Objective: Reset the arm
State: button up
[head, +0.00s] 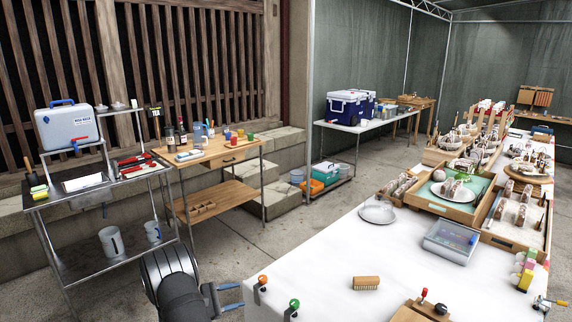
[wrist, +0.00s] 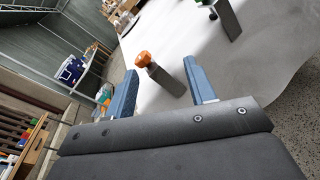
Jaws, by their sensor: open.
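My gripper (head: 231,296) is at the bottom of the head view, just left of the near left corner of the white table (head: 325,262). In the wrist view my gripper (wrist: 163,90) has its two blue fingers wide apart with nothing held between them. A clamp with an orange knob (wrist: 143,59) appears beyond and between the fingers, apart from them. The same orange-knobbed clamp (head: 262,282) sits on the table's left edge in the head view.
A green-knobbed clamp (head: 294,306) is close by on the table edge. A brush (head: 366,283), a plate (head: 378,213), a clear-lidded box (head: 451,242) and wooden trays (head: 448,206) are on the table. A metal sink stand (head: 110,215) and wooden cart (head: 213,192) stand left. Floor between is clear.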

jog(key=shift+w+d+r+m+g, duration=0.1)
jog(key=shift+d+m+g, duration=0.45)
jog(key=shift+m, duration=0.55)
jog(key=shift+d, duration=0.1)
jog(key=s+a+f+n+t, duration=0.1)
jog(key=a+n+t, duration=0.45)
jog(key=n, duration=0.45)
jog(key=w+d+y, duration=0.1)
jog(key=w+d, duration=0.3)
jog(key=d, duration=0.1)
jog(key=shift+w+d+f, duration=0.15)
jog(key=shift+w+d, duration=0.05)
jog(key=shift+w, duration=0.05)
